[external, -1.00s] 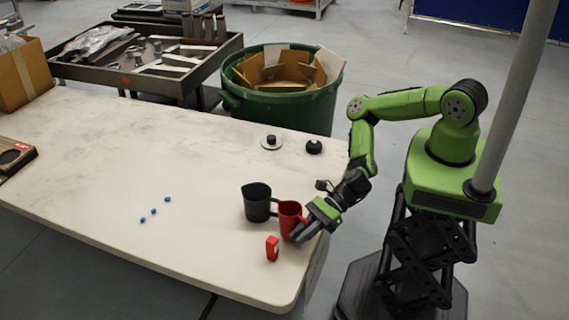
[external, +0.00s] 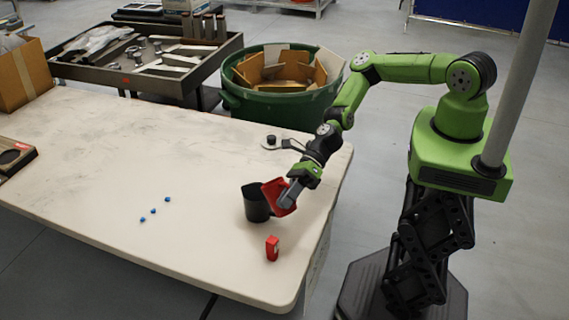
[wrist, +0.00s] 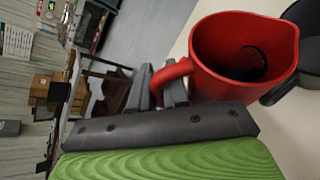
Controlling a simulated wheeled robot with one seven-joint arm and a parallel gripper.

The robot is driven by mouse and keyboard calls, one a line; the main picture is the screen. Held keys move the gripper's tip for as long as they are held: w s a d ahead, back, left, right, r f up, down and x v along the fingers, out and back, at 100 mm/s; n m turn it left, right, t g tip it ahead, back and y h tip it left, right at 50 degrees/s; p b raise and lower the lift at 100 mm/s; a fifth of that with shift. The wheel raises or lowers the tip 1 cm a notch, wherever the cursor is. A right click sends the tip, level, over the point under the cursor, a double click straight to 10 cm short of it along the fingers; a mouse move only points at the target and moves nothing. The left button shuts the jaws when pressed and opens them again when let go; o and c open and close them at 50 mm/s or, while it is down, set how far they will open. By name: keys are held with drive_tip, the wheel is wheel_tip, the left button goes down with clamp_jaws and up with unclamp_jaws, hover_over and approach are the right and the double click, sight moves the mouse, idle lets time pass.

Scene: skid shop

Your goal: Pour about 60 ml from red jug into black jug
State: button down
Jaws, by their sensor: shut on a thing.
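The red jug (external: 277,195) is off the table, tilted to the left with its rim at the black jug's mouth. The black jug (external: 256,206) stands upright on the table, just left of the red jug. My gripper (external: 289,196) is shut on the red jug's handle, to the right of the jug. In the wrist view the handle (wrist: 171,77) sits between the fingers, and dark liquid seems to show inside the red jug (wrist: 210,65). The black jug (wrist: 300,50) is partly hidden at the right edge. I cannot see liquid falling.
A small red box (external: 272,248) stands in front of the jugs on the white table (external: 110,170). Several small blue pieces (external: 153,211) lie to the left. A green bin (external: 280,105) stands past the table's back edge.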

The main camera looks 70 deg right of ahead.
sight(276, 187)
drive_tip(key=shift+w+d+f+m+g+b, duration=0.2)
drive_tip(key=shift+w+m+g+b, duration=0.1)
drive_tip(key=shift+w+m+b, duration=0.1)
drive_tip(key=shift+r+m+y, duration=0.3)
drive_tip(key=shift+r, duration=0.25)
drive_tip(key=shift+w+d+r+g, duration=0.1)
drive_tip(key=shift+w+r+g, duration=0.1)
drive_tip(key=shift+r+g, duration=0.1)
drive_tip(key=shift+w+d+f+m+g+y+b, duration=0.2)
drive_tip(key=shift+w+m+g+y+b, duration=0.2)
drive_tip(key=shift+m+b, duration=0.65)
drive_tip(key=shift+r+n, duration=0.2)
drive_tip(key=shift+n, duration=0.05)
drive_tip(key=shift+w+d+r+m+g+y+b, duration=0.35)
drive_tip(key=shift+w+r+m+b, duration=0.2)
drive_tip(key=shift+b, duration=0.4)
drive_tip(key=shift+w+d+r+m+p, duration=0.1)
drive_tip(key=shift+w+r+m+p, duration=0.2)
drive_tip(key=shift+w, duration=0.2)
idle(0.4)
drive_tip(key=shift+f, duration=0.1)
